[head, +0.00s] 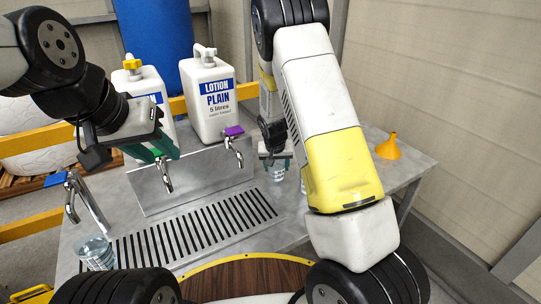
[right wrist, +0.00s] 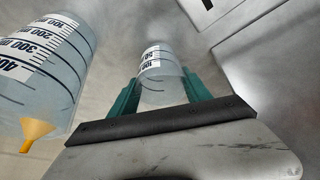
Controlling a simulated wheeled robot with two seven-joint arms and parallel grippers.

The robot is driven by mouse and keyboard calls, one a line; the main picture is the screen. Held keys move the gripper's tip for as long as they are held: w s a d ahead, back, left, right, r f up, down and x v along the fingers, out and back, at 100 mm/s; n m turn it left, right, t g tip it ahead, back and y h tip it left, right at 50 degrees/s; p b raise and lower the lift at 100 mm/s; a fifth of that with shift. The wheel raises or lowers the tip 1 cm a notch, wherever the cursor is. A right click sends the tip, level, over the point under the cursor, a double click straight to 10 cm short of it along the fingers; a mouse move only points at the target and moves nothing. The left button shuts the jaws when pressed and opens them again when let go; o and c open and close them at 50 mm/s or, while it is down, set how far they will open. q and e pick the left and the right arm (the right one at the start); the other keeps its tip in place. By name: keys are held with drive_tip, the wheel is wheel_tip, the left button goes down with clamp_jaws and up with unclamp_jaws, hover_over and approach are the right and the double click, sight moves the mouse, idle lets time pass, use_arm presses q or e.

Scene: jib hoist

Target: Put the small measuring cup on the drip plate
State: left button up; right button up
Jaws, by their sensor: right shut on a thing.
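The small measuring cup (right wrist: 160,75) is clear with black marks and sits between the green fingers of my right gripper (right wrist: 165,95), which is shut on it. In the head view the right gripper (head: 276,158) holds this cup (head: 277,174) at the right of the worktop, beyond the drip plate's right end. I cannot tell whether the cup touches the worktop. The drip plate (head: 190,232) is a slotted grey grate under the taps, with its bars clear. My left gripper (head: 152,150) hangs near the left tap, apart from the cup; its jaw opening is unclear.
A large measuring cup (right wrist: 45,70) stands beside the small one. A clear cup (head: 95,252) stands at the plate's left end. Taps with green, purple (head: 234,131) and blue handles overhang the worktop. Lotion bottles (head: 210,100) stand behind. An orange funnel (head: 388,148) is at right.

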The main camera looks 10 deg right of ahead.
drive_tip(key=shift+f, duration=0.2)
drive_tip(key=o, duration=1.3)
drive_tip(key=shift+o, duration=0.2)
drive_tip(key=shift+r, duration=0.1)
